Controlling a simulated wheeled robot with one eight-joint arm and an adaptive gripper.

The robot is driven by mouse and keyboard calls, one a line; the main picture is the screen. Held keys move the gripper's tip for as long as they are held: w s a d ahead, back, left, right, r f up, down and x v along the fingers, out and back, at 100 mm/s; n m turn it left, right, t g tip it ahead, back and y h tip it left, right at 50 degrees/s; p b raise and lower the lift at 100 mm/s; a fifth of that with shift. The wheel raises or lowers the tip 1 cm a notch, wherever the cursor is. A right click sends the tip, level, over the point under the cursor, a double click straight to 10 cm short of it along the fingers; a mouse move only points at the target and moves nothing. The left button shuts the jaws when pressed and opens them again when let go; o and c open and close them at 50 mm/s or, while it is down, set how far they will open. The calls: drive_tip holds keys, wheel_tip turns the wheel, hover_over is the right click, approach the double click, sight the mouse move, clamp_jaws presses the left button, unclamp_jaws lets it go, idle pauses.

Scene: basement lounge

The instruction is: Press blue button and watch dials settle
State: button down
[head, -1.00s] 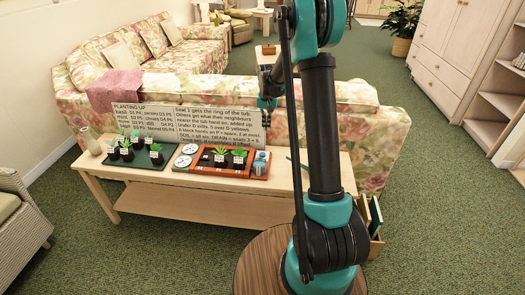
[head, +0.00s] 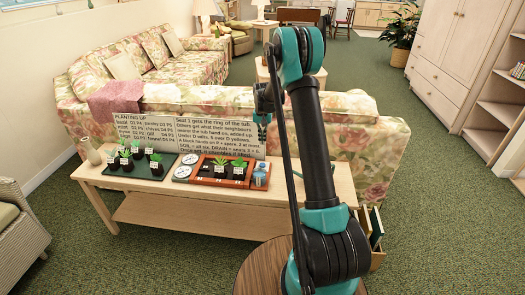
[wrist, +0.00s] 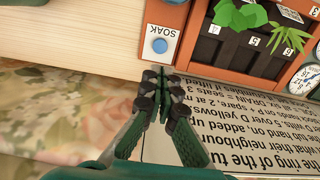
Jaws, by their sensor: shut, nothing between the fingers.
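The blue button (wrist: 159,46) sits on a pale plate labelled SOAK at the end of an orange-brown tray (head: 210,182); in the head view the button end of the tray (head: 261,174) is small. My gripper (wrist: 160,76) is shut and empty, with its fingertips just beside the button plate in the wrist view. In the head view my gripper (head: 263,118) is above and behind the button, in front of the sign. Two white round dials (head: 191,159) are at the tray's left end; their needles are too small to read.
A sign board (head: 215,136) with printed text stands behind the tray on the wooden table (head: 110,178). A dark green tray (head: 140,167) with several potted plants is left of it. Plant pots sit in the tray's slots. A floral sofa (head: 370,140) stands behind the table.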

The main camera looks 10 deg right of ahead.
sight(263, 165)
wheel_tip(263, 165, down, 13)
drive_tip(key=shift+f, duration=0.1)
idle(0.3)
drive_tip(key=shift+f, duration=0.85)
drive_tip(key=shift+r, duration=0.15)
wheel_tip(263, 165, up, 14)
idle(0.3)
idle(0.5)
